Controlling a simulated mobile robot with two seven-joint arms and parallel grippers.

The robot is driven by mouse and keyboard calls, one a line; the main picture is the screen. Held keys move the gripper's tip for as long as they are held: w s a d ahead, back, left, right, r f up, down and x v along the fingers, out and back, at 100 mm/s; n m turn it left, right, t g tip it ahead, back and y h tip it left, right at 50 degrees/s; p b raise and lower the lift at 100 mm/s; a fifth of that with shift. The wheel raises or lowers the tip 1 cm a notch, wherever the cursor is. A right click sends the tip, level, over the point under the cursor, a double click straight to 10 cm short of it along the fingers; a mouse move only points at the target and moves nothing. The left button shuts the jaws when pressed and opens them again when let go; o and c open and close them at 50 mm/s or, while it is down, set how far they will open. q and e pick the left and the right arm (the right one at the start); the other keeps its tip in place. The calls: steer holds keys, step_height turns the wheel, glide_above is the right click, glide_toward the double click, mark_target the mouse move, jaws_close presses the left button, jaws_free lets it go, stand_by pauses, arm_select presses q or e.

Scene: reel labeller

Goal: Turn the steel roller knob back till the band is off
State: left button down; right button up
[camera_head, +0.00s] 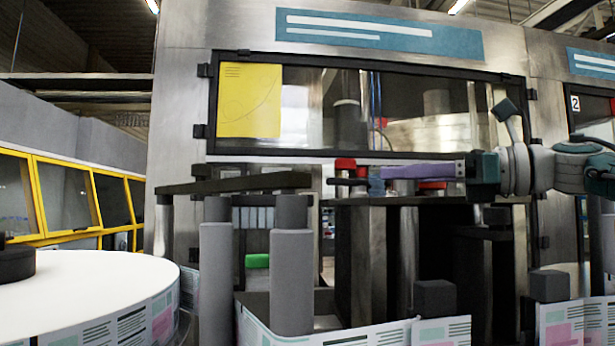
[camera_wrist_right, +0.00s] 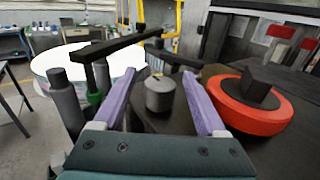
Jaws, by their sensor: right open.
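My right gripper (camera_head: 378,172) reaches in from the right in the head view, with purple fingers level in front of the machine. In the right wrist view the gripper (camera_wrist_right: 159,73) is open, its two fingers well apart. A grey metal cylinder (camera_wrist_right: 160,94), which looks like the steel roller knob, stands between the fingers with a gap on both sides. A small yellow mark shows on its top. I cannot tell whether it is level with the fingertips or below them. In the head view I cannot pick the knob out clearly. No band around it can be made out. My left gripper is not in view.
A red disc (camera_wrist_right: 260,112) with a dark block on top sits right of the gripper. A dark bar (camera_wrist_right: 115,44) crosses above on the left. A white reel (camera_head: 90,285) stands at the left, several grey rollers (camera_head: 291,270) and a label web (camera_head: 375,334) in front.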

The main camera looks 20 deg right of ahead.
steer(key=b+v, duration=0.4)
steer(key=v, duration=0.5)
steer(key=shift+d+f, duration=0.1)
steer(key=shift+f, duration=0.05)
steer(key=shift+s+d, duration=0.2)
steer(key=shift+s, duration=0.15)
steer(key=shift+s+r, duration=0.1)
steer(key=shift+r, duration=0.1)
